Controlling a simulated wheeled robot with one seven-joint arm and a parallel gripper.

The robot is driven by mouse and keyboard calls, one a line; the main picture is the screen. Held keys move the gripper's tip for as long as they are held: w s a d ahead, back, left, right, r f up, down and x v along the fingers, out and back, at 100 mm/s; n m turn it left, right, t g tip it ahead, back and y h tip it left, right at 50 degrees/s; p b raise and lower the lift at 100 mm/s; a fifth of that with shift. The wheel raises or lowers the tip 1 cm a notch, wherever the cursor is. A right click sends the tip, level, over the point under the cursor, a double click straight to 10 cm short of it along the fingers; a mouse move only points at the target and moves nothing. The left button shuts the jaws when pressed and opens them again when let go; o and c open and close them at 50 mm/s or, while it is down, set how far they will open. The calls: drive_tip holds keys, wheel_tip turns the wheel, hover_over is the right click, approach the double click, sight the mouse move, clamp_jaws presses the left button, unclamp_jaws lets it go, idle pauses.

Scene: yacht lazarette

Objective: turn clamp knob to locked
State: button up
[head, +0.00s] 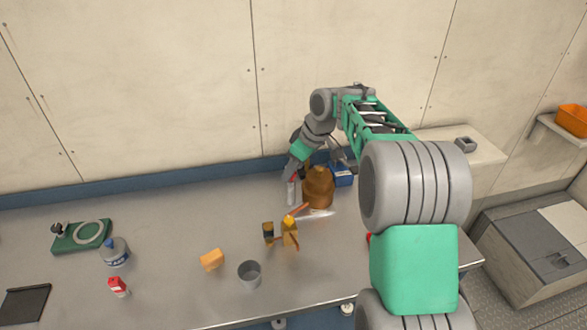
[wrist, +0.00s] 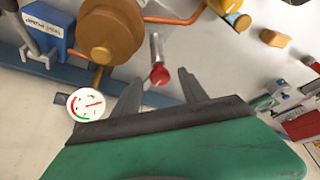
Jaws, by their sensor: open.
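My gripper (wrist: 160,79) is open, its two dark fingers apart on either side of a red knob-like end. This red end (wrist: 159,75) sits on a silver cylinder (wrist: 156,48); I see no label naming it the clamp knob. Its locked or unlocked position cannot be read. Whether the fingers touch it cannot be told. In the head view my gripper (head: 293,178) is at the back of the bench, left of a brown rounded body (head: 318,188). A green board (head: 82,235) with a pale ring and a black knob (head: 57,230) lies at the far left.
A round dial (wrist: 86,104) with red and green marks is left of the fingers. A blue labelled box (wrist: 47,30) and copper pipe (wrist: 175,20) are close by.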

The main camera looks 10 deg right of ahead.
drive_tip(key=shift+w+a+f, duration=0.1)
drive_tip(key=shift+f, duration=0.2)
drive_tip(key=shift+c, duration=0.4)
clamp_jaws()
